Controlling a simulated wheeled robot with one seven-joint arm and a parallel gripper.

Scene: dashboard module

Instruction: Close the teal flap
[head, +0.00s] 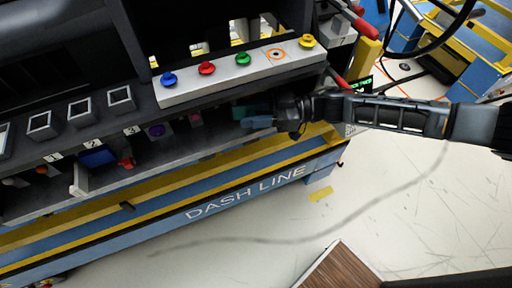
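The teal flap (241,112) shows as a small dark teal patch under the front edge of the dashboard module, below the row of coloured knobs. My gripper (258,122) reaches in from the right and is right beside the flap, partly covering it. I cannot tell whether the two touch, or whether the gripper's fingers are apart or together. How far the flap stands open is too small and shaded to tell.
A light panel (188,91) with blue, red, green and yellow knobs lies just above my gripper. A purple knob (156,131), a pink part (195,118) and a blue part (98,156) sit along the shelf to the left. The blue and yellow DASH LINE beam (160,220) runs below.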

